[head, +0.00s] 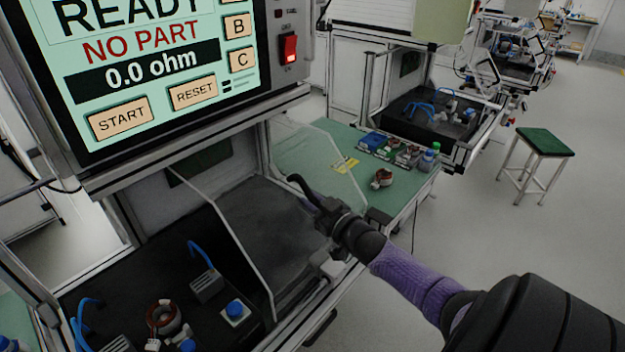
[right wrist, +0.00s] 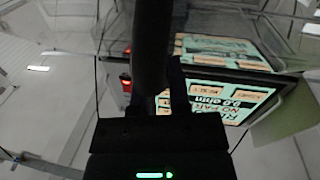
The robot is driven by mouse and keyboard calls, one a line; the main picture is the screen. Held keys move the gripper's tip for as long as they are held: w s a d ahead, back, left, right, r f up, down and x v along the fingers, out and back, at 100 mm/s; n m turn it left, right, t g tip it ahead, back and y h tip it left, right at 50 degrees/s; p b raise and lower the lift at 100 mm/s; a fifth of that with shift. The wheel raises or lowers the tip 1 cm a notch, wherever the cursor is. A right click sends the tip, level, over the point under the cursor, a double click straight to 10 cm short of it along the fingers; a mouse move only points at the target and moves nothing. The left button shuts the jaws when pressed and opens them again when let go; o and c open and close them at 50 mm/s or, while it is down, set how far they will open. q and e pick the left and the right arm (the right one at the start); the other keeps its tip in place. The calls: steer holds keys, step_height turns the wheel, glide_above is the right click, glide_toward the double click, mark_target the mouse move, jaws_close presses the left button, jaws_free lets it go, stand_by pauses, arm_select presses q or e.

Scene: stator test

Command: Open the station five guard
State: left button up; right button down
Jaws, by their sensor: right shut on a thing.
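The guard (head: 243,252) is a clear panel with pale edges in the head view. It stands over the dark bed of the station in front of me, below the screen. My right gripper (head: 322,208) is at the guard's right front side, shut on a dark bar that I take as the guard's handle. In the right wrist view the dark bar (right wrist: 153,45) runs upright between the fingers. The gripper and arm hide part of the guard, so I cannot tell how far it is raised. My left gripper is not in view.
The screen (head: 150,60) reads READY, NO PART, 0.0 ohm. A copper-wound stator (head: 163,317) and a blue button (head: 235,309) are on the black bed. A green side table (head: 325,160) holds parts. A stool (head: 538,148) stands on open floor at right.

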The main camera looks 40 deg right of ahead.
steer(key=c, duration=0.6)
jaws_free()
steer(key=shift+s+a, duration=0.1)
steer(key=shift+s, duration=0.25)
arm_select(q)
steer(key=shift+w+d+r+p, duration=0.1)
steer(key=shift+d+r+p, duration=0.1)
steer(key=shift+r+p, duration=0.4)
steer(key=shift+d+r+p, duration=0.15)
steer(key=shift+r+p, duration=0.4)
arm_select(e)
steer(key=s, duration=0.9)
steer(key=shift+s+a, duration=0.1)
steer(key=shift+a, duration=0.15)
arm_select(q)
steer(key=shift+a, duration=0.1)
